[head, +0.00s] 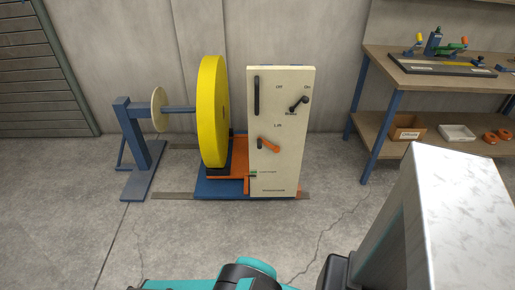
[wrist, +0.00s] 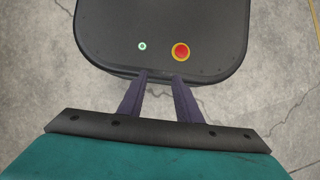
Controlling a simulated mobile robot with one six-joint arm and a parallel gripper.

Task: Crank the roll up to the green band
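The yellow roll (head: 213,112) stands upright on a blue shaft between a blue stand (head: 138,150) and a cream control panel (head: 280,130). The panel has a dark lever by the Off and On marks (head: 298,104) and an orange-handled crank (head: 268,145) under the word Lift. A small green mark (head: 253,174) shows at the panel's lower left edge, beside the orange lift part (head: 240,160). In the wrist view my gripper (wrist: 161,75) has two dark fingers with a gap between them, nothing held. It hangs over my own base, away from the panel.
A blue-legged workbench (head: 435,80) stands at the right, with tools on top and boxes on its lower shelf. A shuttered door (head: 45,70) is at the left. The concrete floor (head: 230,235) before the machine is clear.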

